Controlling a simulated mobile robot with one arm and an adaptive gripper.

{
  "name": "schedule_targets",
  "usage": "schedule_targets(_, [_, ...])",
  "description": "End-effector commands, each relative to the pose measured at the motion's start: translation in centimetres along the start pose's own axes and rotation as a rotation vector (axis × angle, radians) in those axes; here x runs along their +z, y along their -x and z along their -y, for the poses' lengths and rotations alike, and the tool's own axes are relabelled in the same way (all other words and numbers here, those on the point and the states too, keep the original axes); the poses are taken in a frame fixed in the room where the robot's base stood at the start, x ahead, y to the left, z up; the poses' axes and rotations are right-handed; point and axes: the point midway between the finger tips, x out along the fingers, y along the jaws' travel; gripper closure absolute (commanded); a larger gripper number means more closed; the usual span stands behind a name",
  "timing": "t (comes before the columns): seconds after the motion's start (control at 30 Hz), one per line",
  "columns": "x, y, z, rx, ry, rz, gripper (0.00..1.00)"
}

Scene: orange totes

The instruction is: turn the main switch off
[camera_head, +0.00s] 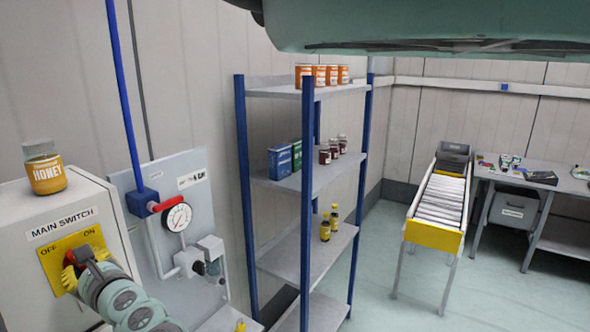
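The main switch is on the front of a white cabinet (22,228) at the lower left, under a "MAIN SWITCH" label (62,223). Its yellow plate (66,242) reads OFF on the left and ON on the right. My arm comes up from the bottom edge, and my gripper (84,266) is at the plate's lower middle, right in front of the switch. A small red and dark part (80,253) shows there. The handle's angle is mostly hidden. I cannot tell whether the fingers are closed on it or only near it.
A honey jar (45,172) stands on the cabinet. To the right are a grey panel with a gauge (178,217) and red valve handle, then a blue-framed shelf (306,200) with cans, boxes and bottles. A yellow-ended rack (433,235) and table stand farther right. Floor between is clear.

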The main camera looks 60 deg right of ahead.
Motion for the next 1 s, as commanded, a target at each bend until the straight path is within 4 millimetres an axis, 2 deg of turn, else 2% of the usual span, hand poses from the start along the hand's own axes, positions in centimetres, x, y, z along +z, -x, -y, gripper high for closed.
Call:
schedule_targets(0.37, [-0.15,-0.02,-0.17,0.004,0.009,-0.001,1.0])
schedule_targets(1.0, [-0.27,0.02,-0.2,0.004,0.174,0.0,1.0])
